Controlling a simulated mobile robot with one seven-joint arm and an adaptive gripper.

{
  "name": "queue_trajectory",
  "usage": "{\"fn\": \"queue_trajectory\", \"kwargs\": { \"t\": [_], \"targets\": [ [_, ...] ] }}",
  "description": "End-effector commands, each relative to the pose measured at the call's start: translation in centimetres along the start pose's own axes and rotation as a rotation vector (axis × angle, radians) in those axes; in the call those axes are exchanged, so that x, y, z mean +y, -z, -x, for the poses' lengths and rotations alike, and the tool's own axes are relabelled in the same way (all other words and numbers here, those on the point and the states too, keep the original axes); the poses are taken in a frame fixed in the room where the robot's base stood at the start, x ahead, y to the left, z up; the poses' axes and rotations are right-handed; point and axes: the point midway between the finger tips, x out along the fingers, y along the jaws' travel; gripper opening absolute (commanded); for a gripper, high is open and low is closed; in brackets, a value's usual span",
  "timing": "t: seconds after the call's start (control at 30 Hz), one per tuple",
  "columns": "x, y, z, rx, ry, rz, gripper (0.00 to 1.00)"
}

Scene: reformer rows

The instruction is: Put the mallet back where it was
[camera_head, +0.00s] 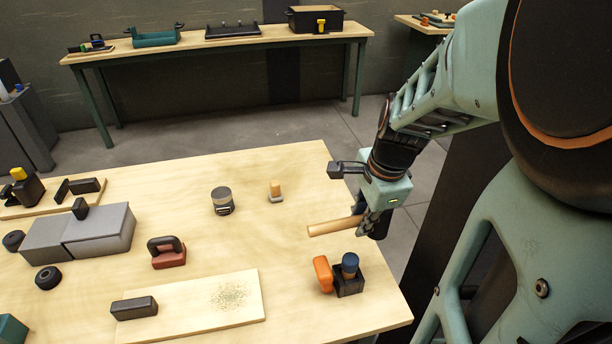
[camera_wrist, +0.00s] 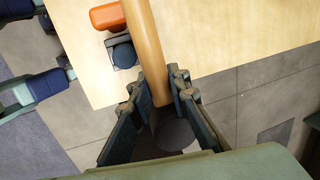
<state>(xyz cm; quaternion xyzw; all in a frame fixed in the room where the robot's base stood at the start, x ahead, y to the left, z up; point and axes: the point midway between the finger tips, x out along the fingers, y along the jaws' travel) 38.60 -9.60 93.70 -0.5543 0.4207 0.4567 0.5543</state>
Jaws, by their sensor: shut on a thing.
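The mallet shows as a tan wooden handle (camera_head: 335,227) that sticks out to the left from my gripper (camera_head: 372,215). In the wrist view the handle (camera_wrist: 147,48) runs up and out of the frame from between the fingers. My gripper (camera_wrist: 158,95) is shut on the mallet. A dark round shape (camera_wrist: 176,134) lies between the fingers at the handle's near end and seems to be the mallet's head, partly hidden. The mallet is held above the right edge of the worktable (camera_head: 290,165), apart from its top.
Below the handle stand an orange piece (camera_head: 322,273) and a black block with a blue knob (camera_head: 349,274). A grey-black cylinder (camera_head: 222,201), a small wooden peg (camera_head: 275,191), a red-based handled tool (camera_head: 167,253) and a pale board (camera_head: 195,306) are farther left. The table's far right is bare.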

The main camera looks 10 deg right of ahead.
Motion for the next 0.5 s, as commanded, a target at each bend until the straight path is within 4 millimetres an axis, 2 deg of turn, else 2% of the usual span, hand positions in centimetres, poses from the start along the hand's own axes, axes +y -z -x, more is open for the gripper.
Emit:
{"fn": "queue_trajectory", "kwargs": {
  "t": [0.17, 0.5],
  "targets": [
    [-0.5, 0.1, -0.5, 0.009, 0.001, -0.033, 0.00],
    [-5.8, -1.2, -4.8, 0.008, -0.001, -0.034, 0.00]
  ]
}}
